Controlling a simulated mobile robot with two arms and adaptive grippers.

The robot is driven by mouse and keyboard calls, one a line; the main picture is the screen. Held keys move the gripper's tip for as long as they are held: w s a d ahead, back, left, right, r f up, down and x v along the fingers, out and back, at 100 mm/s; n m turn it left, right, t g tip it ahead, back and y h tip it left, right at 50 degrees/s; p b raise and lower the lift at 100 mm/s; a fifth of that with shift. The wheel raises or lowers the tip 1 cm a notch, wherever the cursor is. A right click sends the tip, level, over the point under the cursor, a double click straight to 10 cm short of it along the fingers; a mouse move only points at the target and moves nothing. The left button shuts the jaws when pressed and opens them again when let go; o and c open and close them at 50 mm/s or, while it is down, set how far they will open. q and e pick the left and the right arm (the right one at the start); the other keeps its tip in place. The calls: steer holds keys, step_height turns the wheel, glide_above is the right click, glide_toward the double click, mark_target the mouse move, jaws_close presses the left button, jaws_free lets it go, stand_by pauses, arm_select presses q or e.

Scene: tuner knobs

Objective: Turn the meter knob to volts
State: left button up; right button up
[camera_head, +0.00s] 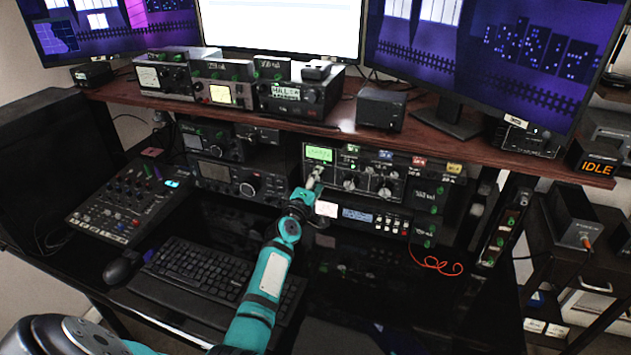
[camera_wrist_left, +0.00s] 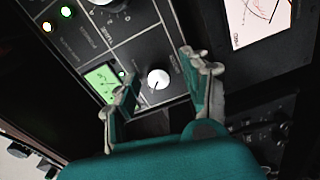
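The tuner (camera_head: 375,178) is a dark front panel with a lit green display (camera_head: 319,153) on the shelf under the monitors. A small white knob (camera_wrist_left: 158,78) sits beside that display in the left wrist view; its lettering is too small to read, so I cannot confirm it is the meter knob. My left gripper (camera_head: 315,178) is at the panel, just below the display. In the left wrist view its fingers (camera_wrist_left: 163,90) are open, one on each side of the white knob, with visible gaps. In the head view the gripper hides this knob. My right gripper is not in view.
Larger knobs (camera_head: 366,184) line the panel to the right. A blue-screened unit (camera_head: 358,215) sits below, with a sketched paper (camera_head: 327,209) beside it. A keyboard (camera_head: 200,268) and mixer (camera_head: 125,205) lie to the left. A wooden shelf (camera_head: 345,113) overhangs the panel.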

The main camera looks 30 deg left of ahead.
arm_select(q)
steer(key=v, duration=1.2)
stand_by(0.5)
